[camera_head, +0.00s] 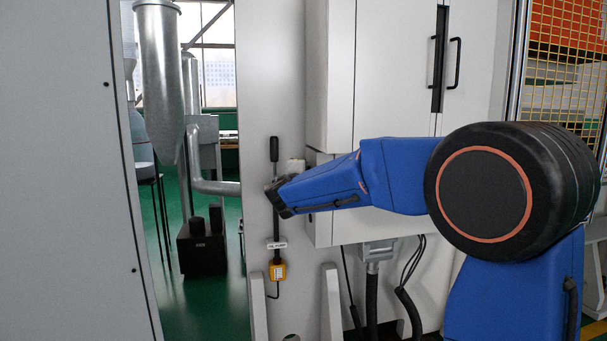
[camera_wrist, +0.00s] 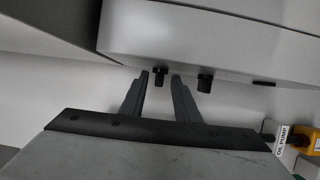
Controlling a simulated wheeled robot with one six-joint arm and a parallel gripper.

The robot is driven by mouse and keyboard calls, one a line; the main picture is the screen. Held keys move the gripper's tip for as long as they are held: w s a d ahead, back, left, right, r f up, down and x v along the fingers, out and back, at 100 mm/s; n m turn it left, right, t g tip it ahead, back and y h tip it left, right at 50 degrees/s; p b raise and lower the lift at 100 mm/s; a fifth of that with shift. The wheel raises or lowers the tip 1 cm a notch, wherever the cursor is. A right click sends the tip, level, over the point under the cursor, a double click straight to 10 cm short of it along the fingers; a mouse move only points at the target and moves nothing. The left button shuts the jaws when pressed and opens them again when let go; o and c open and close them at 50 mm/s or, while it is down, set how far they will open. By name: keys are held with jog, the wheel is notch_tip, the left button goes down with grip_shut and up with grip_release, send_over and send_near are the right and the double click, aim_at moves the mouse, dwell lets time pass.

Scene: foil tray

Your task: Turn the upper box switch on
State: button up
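In the wrist view a light grey box (camera_wrist: 210,45) fills the upper part, with two short black stubs (camera_wrist: 204,82) on its lower edge. My gripper (camera_wrist: 160,76) is open just below that edge. Its two dark fingers are apart, with the left stub seen near the gap between their tips; I cannot tell whether they touch it. No switch on the box can be made out clearly. In the head view my blue arm reaches left, and its dark end (camera_head: 279,198) is at the wall panel beside a small pale box (camera_head: 292,165), mostly hidden. The fingers are not clear there.
A black-handled vertical bar (camera_head: 274,150) stands close behind my arm's end. A large white cabinet (camera_head: 395,75) stands behind my arm.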

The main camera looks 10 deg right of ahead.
jog(key=v, duration=1.7)
jog(key=shift+s, duration=0.2)
jog(key=shift+r, duration=0.1)
jog(key=s+d+f+m+g, duration=0.4)
jog(key=s+d+f, duration=0.3)
jog(key=s+d, duration=0.2)
jog(key=s+d+f+m+g, duration=0.4)
jog(key=s+d+f+g, duration=0.15)
jog(key=s+d, duration=0.4)
jog(key=s+a+f+m+g+y, duration=0.1)
jog(key=s+a+f+m+y, duration=0.1)
jog(key=s+f, duration=0.5)
jog(key=s+a+f+m+g+y, duration=0.1)
jog(key=s+a+f+m+y, duration=0.2)
jog(key=s+f, duration=0.4)
jog(key=s+a+y, duration=0.1)
jog(key=s+y, duration=0.1)
jog(key=s, duration=0.4)
jog(key=shift+s, duration=0.2)
jog(key=shift+g, duration=0.25)
